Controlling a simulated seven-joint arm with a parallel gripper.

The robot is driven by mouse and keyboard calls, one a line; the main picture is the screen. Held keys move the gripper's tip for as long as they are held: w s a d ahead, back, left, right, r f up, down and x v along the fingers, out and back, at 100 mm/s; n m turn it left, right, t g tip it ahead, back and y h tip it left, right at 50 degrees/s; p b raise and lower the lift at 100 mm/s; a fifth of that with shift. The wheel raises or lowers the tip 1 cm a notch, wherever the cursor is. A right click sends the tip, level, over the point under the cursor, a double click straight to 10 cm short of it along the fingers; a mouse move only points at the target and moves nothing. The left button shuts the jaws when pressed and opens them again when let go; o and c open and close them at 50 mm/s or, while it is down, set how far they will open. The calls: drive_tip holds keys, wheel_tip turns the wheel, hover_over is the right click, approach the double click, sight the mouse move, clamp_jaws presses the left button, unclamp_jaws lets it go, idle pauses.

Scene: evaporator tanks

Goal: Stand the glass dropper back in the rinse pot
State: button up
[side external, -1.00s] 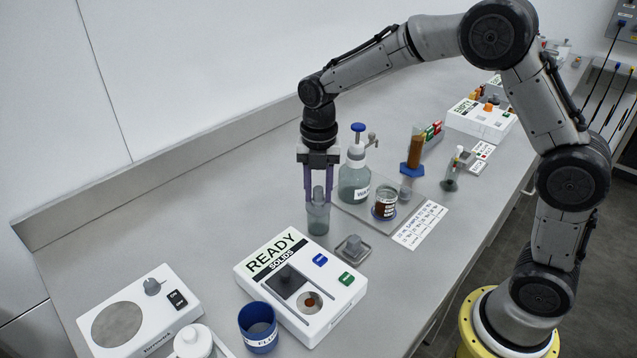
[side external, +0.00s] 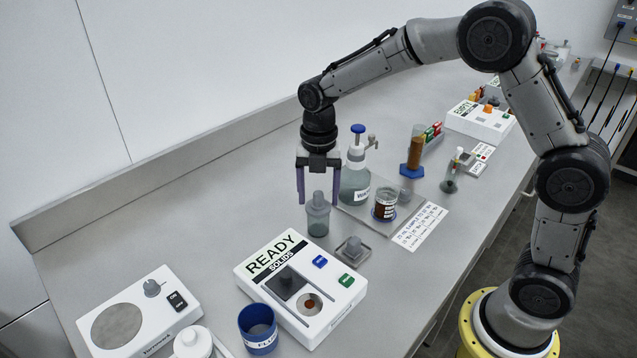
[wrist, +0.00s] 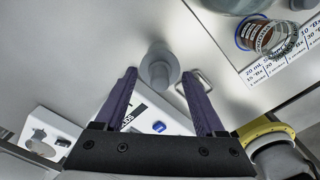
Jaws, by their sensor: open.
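The glass dropper shows as a grey bulb (side external: 318,199) standing upright in the mouth of a small grey-green glass pot (side external: 318,227), which I take to be the rinse pot. The bulb (wrist: 157,50) and the pot's round rim (wrist: 160,75) also show in the wrist view. The dropper's glass stem is hidden inside the pot. My gripper (side external: 318,202) is open, with its purple fingers on either side of the bulb and apart from it. In the wrist view my gripper (wrist: 158,73) holds nothing.
A wash bottle (side external: 354,183) and a jar with brown contents (side external: 385,206) stand close on the right. A blue pot (side external: 258,330) stands further forward.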

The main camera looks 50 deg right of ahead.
wheel_tip(320, 180, up, 14)
drive_tip(key=shift+f, duration=0.15)
idle(0.3)
drive_tip(key=s+d+r+m+t, duration=0.1)
drive_tip(key=s+r+m+t, duration=0.1)
drive_tip(key=s+r, duration=0.35)
drive_tip(key=s+d+r+m+t, duration=0.1)
drive_tip(key=s+d+r+m, duration=0.15)
drive_tip(key=s, duration=0.55)
drive_tip(key=s+f+m+t, duration=0.1)
drive_tip(key=s+f+m, duration=0.4)
drive_tip(key=m, duration=0.5)
drive_tip(key=s+f+m+t, duration=0.1)
drive_tip(key=s+f+m, duration=0.3)
drive_tip(key=s+m, duration=0.3)
drive_tip(key=shift+s+f+m+t, duration=0.25)
drive_tip(key=shift+f+m+t, duration=0.1)
drive_tip(key=shift+m, duration=1.8)
